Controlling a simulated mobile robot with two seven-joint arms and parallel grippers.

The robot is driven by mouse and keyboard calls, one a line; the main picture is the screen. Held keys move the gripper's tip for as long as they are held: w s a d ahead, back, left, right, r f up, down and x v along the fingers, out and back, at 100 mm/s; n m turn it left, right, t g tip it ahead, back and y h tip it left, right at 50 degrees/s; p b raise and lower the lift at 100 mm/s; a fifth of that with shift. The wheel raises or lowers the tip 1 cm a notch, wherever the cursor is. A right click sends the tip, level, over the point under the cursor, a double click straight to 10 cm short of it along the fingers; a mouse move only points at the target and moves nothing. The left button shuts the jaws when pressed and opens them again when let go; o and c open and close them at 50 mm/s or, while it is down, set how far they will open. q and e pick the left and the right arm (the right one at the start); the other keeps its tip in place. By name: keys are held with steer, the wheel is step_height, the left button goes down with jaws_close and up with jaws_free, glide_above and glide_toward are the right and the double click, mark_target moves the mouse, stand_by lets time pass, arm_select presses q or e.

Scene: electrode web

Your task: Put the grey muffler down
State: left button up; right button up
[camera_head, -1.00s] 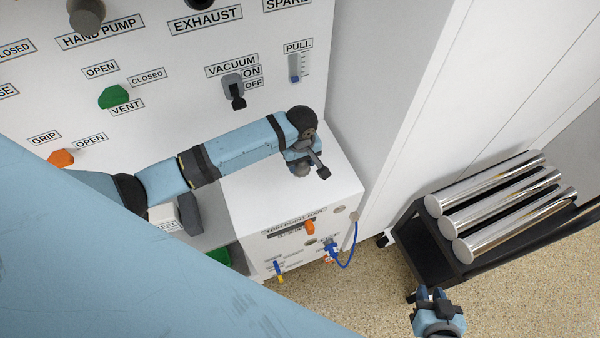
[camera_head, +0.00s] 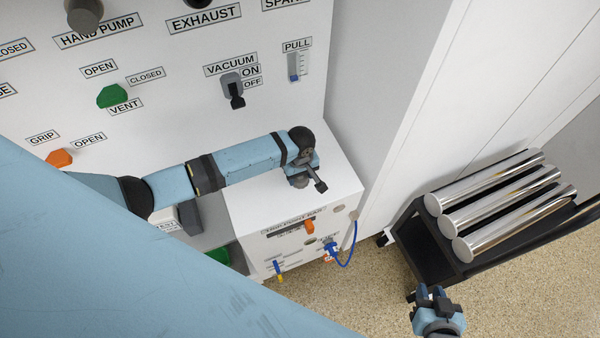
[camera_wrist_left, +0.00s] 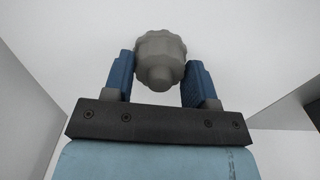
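The grey muffler (camera_wrist_left: 160,62) is a ribbed, rounded piece with a smaller round end. In the left wrist view it sits between the two blue fingers of my left gripper (camera_wrist_left: 160,72), which touch its sides. In the head view my left gripper (camera_head: 302,168) is over the top of the white box, with the grey muffler (camera_head: 299,182) partly hidden under it. I cannot tell whether the muffler touches the box top. My right gripper (camera_head: 434,294) is at the lower right, with nothing visible in it; its finger gap is unclear.
The white box (camera_head: 335,180) has a free top around the gripper and a blue cable (camera_head: 349,252) on its front. A panel with a vacuum switch (camera_head: 232,88) and a green vent knob (camera_head: 112,96) rises behind. A black cart (camera_head: 420,250) carries metal rollers (camera_head: 500,190) at right.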

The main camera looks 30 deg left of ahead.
arm_select(q)
steer(key=o, duration=0.3)
step_height(320, 180, up, 12)
steer(key=s+d+f+m+t+h, duration=0.4)
steer(key=s+d+f+m+t, duration=0.15)
steer(key=s, duration=0.35)
steer(key=s+a+m+t, duration=0.1)
steer(key=s+m, duration=0.1)
steer(key=s, duration=0.1)
steer(key=s+a+m+t, duration=0.1)
steer(key=s+m+t, duration=0.1)
steer(key=s+m, duration=0.1)
steer(key=s+a+m+t, duration=0.1)
steer(key=s+m+t, duration=0.1)
steer(key=s, duration=0.1)
steer(key=shift+s+a+r+t+y, duration=0.1)
steer(key=shift+s+r+t+y, duration=0.2)
steer(key=shift+s+r, duration=0.1)
steer(key=shift+p, duration=0.3)
